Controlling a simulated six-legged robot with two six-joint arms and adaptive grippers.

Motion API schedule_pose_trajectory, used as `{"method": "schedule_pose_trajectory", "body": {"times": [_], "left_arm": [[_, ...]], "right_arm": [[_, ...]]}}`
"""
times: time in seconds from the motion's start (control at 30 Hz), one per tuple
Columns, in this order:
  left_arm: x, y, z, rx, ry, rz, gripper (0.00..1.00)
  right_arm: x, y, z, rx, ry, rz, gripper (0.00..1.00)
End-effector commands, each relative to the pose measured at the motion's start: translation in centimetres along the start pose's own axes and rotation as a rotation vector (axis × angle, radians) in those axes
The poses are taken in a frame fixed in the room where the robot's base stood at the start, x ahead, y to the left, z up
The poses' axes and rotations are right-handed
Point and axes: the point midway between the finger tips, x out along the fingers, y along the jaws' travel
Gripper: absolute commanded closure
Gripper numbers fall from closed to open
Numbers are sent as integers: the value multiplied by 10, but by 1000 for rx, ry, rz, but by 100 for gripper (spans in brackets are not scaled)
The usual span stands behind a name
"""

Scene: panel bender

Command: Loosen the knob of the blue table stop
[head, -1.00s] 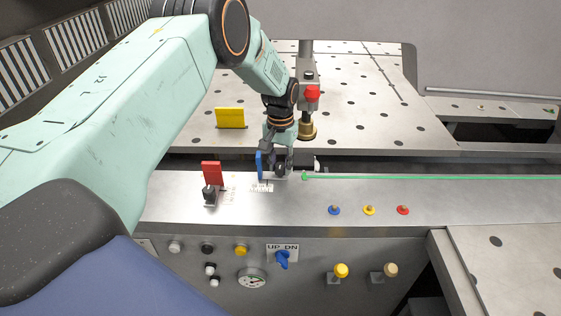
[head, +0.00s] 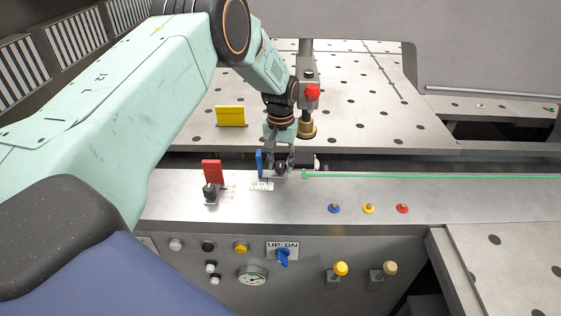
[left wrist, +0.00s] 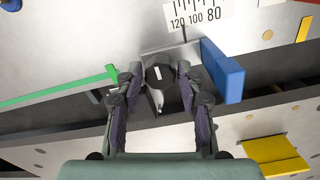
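The blue table stop (head: 259,163) stands upright on the steel front ledge; in the left wrist view its blue block (left wrist: 228,75) is right of my gripper. Its round black knob (left wrist: 159,73), with a white mark, shows between my left fingertips in the left wrist view. My left gripper (head: 281,164) reaches down at the knob, a finger on either side; it also shows in the left wrist view (left wrist: 160,72). Whether the fingertips touch the knob or leave slim gaps is hard to tell. My right gripper is not in view.
A red stop (head: 212,173) with a black knob stands left on the ledge; a yellow stop (head: 230,117) is behind. A green strip (head: 430,177) runs right. A post with a red knob (head: 312,92) rises close behind my gripper. Coloured buttons (head: 369,208) lie front right.

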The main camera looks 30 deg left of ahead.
Motion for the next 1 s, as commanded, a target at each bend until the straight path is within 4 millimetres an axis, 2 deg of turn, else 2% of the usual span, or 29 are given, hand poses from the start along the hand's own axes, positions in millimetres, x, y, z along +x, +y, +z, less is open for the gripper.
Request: {"method": "schedule_pose_trajectory", "body": {"times": [0.03, 0.13, 0.4, 0.53, 0.67, 1.0], "left_arm": [[0, 0, 0, 0, 0, 0, 55], [0, 0, 0, 1, -1, 0, 46], [1, 0, 0, 1, -1, -1, 46], [-7, 0, 0, 1, 1, 0, 46], [-27, 0, 0, 2, 3, 1, 46], [-95, 0, 0, 1, 2, 0, 46]], "right_arm": [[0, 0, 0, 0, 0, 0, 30], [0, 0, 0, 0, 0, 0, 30], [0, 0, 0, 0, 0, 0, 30], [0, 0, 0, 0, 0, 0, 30], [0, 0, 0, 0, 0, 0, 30], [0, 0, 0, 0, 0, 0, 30]]}}
